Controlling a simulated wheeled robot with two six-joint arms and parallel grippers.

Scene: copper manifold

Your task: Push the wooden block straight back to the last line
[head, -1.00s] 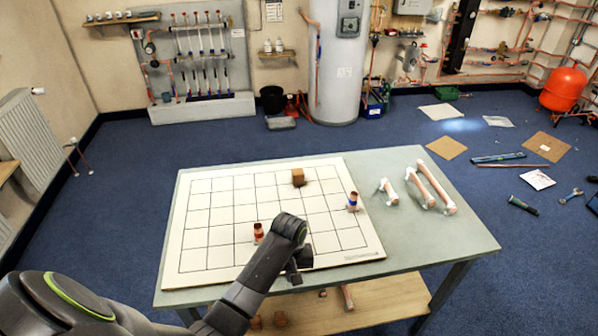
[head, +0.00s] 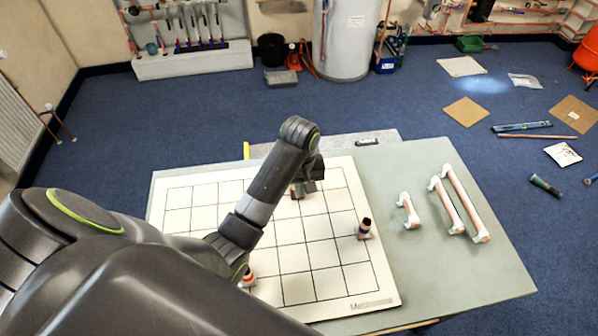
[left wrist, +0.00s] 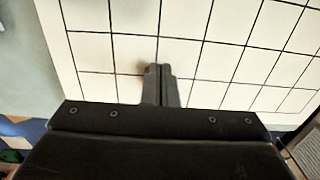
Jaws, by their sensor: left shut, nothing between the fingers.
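The white board with a black line grid (head: 335,285) lies on the table. My left gripper (head: 304,188) is over the board's back part, with its fingers shut and pointing down. Brown of the wooden block (head: 295,191) shows just beside the fingers; the gripper hides most of it, and I cannot tell if they touch. In the left wrist view the shut fingers (left wrist: 161,84) are over the grid, with a small reddish-brown bit at their left edge. My right gripper is in neither view.
A copper fitting with a blue band (head: 363,228) stands on the board's right side. A red-banded fitting (head: 247,275) is partly hidden by my arm. White-ended copper pipes (head: 460,205) lie on the table (head: 490,270) at right.

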